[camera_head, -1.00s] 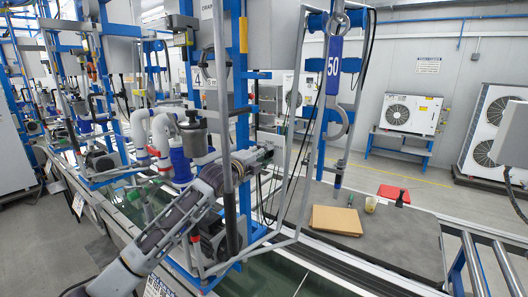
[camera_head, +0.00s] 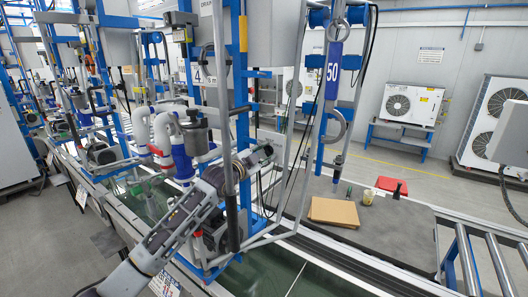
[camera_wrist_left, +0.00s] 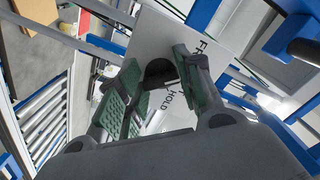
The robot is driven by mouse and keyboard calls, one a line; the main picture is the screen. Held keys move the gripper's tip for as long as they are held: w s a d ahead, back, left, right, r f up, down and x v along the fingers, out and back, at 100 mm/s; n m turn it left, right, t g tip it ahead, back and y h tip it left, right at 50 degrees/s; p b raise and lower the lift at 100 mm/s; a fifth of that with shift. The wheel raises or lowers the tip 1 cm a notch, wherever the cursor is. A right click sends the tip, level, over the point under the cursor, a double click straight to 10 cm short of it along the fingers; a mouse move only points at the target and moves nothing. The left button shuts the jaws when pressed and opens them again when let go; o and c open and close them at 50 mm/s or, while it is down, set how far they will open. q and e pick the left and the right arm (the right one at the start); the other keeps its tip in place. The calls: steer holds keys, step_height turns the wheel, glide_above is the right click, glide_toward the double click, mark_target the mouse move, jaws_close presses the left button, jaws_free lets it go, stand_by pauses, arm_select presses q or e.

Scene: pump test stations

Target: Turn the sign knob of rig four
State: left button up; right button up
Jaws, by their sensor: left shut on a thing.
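Rig four (camera_head: 241,80) is a blue and grey frame with a "4" plate (camera_head: 197,74) on it. My left arm reaches in among its tubes, and my left gripper (camera_head: 266,154) is at the rig's right side, partly hidden behind a grey post. In the left wrist view, the green-padded fingers of my left gripper (camera_wrist_left: 157,85) are closed around a black knob (camera_wrist_left: 158,72). The knob sits in front of a pale sign (camera_wrist_left: 185,30) with the letters "FR" and the word "HOLD" showing, partly covered by the fingers. My right gripper is not in view.
A brown block (camera_head: 333,212), a red item (camera_head: 391,185) and a small dark item lie on a grey table (camera_head: 385,235). Rollers (camera_head: 466,262) are at the right.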

arm_select(q)
steer(key=shift+f+n, duration=0.15)
steer(key=shift+n, duration=0.35)
steer(key=o, duration=1)
steer(key=v, duration=1.2)
stand_by(0.6)
